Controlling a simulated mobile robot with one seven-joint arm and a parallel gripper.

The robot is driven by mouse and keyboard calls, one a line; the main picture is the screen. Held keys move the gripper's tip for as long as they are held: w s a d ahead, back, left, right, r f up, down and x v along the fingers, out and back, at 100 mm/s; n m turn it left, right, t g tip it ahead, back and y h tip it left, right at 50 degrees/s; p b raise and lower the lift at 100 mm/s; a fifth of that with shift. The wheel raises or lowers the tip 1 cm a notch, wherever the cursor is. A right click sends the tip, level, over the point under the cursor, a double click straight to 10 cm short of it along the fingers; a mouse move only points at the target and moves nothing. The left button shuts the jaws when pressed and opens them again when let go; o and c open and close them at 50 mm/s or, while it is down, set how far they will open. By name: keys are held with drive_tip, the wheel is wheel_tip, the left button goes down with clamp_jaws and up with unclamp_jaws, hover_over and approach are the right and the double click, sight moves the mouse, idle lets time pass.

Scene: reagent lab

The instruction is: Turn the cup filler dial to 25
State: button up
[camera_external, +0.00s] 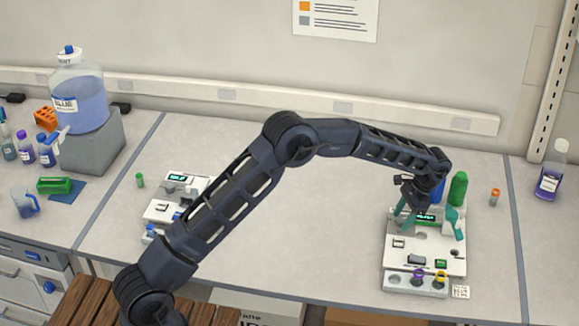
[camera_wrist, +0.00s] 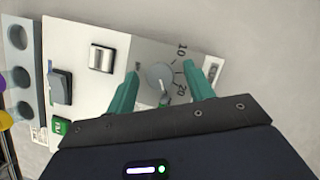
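The cup filler dial (camera_wrist: 159,78) is a round grey knob on a grey plate, with the marks 10 and 20 printed to its right in the wrist view. A pale pointer mark on it faces the lower edge of the picture; its exact reading is unclear. My gripper (camera_wrist: 173,72) is open, with one teal finger on each side of the dial. I cannot tell whether either finger touches it. In the external view my gripper (camera_external: 430,226) is over the back of the white machine (camera_external: 438,258) on the right. I cannot make out the dial there.
The machine also carries a white rocker switch (camera_wrist: 102,58), a dark lever (camera_wrist: 60,86) and a green button (camera_wrist: 61,126). A cup rack (camera_external: 398,284) stands at its front. A green bottle (camera_external: 458,188) stands close behind. Another white machine (camera_external: 172,203) is further left.

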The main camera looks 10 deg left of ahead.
drive_tip(key=v, duration=1)
drive_tip(key=shift+r, duration=0.4)
drive_tip(key=shift+w+d, duration=0.1)
drive_tip(key=shift+w, duration=0.05)
